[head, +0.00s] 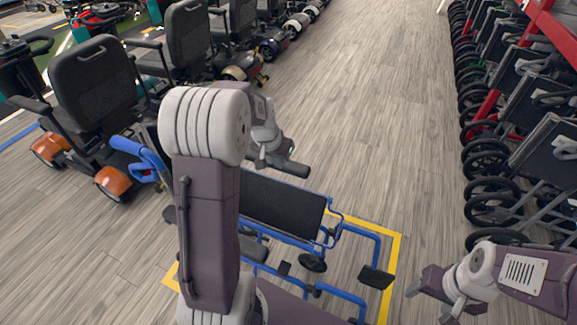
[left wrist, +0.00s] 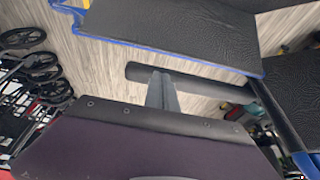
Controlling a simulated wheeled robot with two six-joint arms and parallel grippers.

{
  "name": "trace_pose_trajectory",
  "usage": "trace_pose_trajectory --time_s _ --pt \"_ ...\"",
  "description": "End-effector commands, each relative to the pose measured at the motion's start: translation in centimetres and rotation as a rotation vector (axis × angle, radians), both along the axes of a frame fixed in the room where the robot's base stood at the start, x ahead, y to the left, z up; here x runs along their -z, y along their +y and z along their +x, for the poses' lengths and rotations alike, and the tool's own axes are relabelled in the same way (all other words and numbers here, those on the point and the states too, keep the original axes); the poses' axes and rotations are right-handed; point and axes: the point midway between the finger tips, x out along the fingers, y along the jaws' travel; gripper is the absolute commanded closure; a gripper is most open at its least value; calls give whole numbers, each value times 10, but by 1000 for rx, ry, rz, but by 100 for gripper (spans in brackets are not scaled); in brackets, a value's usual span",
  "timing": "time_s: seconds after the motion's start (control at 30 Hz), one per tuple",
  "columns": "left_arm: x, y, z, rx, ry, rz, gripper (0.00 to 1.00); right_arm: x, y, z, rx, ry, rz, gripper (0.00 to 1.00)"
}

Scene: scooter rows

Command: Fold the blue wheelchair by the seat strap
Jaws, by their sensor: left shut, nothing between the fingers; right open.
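The blue wheelchair has a dark seat panel (head: 283,203), and stands with its footrests toward the lower right in the head view. My left arm hides much of its left part. In the left wrist view its dark panel (left wrist: 165,30) has a blue edge. A dark padded bar (head: 291,168), apparently an armrest, lies beside my left gripper (head: 263,158). That gripper is shut and empty; its fingers (left wrist: 162,92) appear near the bar, contact unclear. I cannot make out the seat strap. My right gripper (head: 436,296) is open and empty, right of the footrest (head: 376,277).
A yellow floor outline (head: 397,250) surrounds the wheelchair. Mobility scooters (head: 98,88) line the left side, the nearest with orange wheel covers. Folded wheelchairs (head: 535,150) stand in a row along a red rack on the right. The aisle floor (head: 375,95) between is clear.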

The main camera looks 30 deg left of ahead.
Motion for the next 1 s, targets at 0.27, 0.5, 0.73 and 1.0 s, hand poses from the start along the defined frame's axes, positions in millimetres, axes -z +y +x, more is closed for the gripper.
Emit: trace_pose_trajectory --time_s 0.27,0.5,0.73,1.0 --pt "35 0 10 0 5 -3 100 12 0 0 0 1 0 35" --pt "77 0 25 0 4 -1 100 23 0 0 0 1 0 35" --pt "94 1 33 0 2 -1 100 27 0 -1 0 0 0 35" --pt "94 1 33 0 1 0 100 27 0 0 0 0 0 35"
